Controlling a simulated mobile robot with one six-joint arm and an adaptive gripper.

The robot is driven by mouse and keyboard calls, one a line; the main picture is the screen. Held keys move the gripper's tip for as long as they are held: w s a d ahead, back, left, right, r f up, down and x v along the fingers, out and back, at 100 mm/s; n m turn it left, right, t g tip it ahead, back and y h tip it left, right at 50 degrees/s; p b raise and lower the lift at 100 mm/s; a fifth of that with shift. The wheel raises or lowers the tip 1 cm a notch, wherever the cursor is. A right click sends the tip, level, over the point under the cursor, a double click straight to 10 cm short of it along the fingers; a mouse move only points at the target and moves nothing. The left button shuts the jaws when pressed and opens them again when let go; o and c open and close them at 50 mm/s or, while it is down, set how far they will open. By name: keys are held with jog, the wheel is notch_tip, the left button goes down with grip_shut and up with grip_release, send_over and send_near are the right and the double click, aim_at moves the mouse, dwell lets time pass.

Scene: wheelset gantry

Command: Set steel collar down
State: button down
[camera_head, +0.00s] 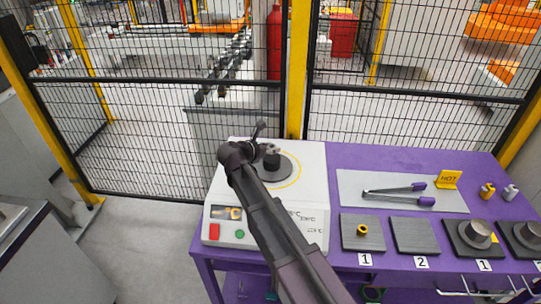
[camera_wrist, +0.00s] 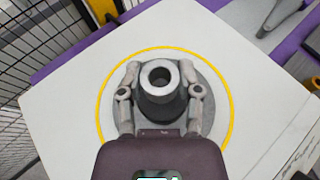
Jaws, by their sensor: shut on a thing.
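The steel collar (camera_wrist: 161,101) is a short grey cylinder with a round bore in its top, upright between the fingers of my gripper (camera_wrist: 160,78). The fingers press on it from both sides in the wrist view. Below it is the round grey plate (camera_wrist: 213,105) of the white heater (camera_head: 315,185), inside a yellow ring. In the head view the collar (camera_head: 272,161) shows dark above the plate, and my gripper (camera_head: 262,146) is partly hidden by my wrist. I cannot tell whether the collar touches the plate.
The purple table (camera_head: 345,155) carries a grey tray with tongs (camera_head: 400,195), a yellow HOT sign (camera_head: 449,179) and several square pads, one with a small brass ring (camera_head: 362,230). A black mesh fence (camera_head: 160,130) stands close behind the heater.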

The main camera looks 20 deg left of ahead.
jog(key=shift+f+b, duration=0.9)
jog(key=shift+f, duration=0.3)
jog(key=shift+f, duration=0.15)
jog(key=shift+c, duration=1.4)
grip_release()
jog(key=shift+r, duration=0.3)
jog(key=p+v, duration=0.4)
jog(key=v, duration=0.8)
jog(key=shift+p, duration=0.35)
jog(key=shift+s+f, duration=0.1)
jog(key=shift+f, duration=0.05)
jog(key=shift+d, duration=0.1)
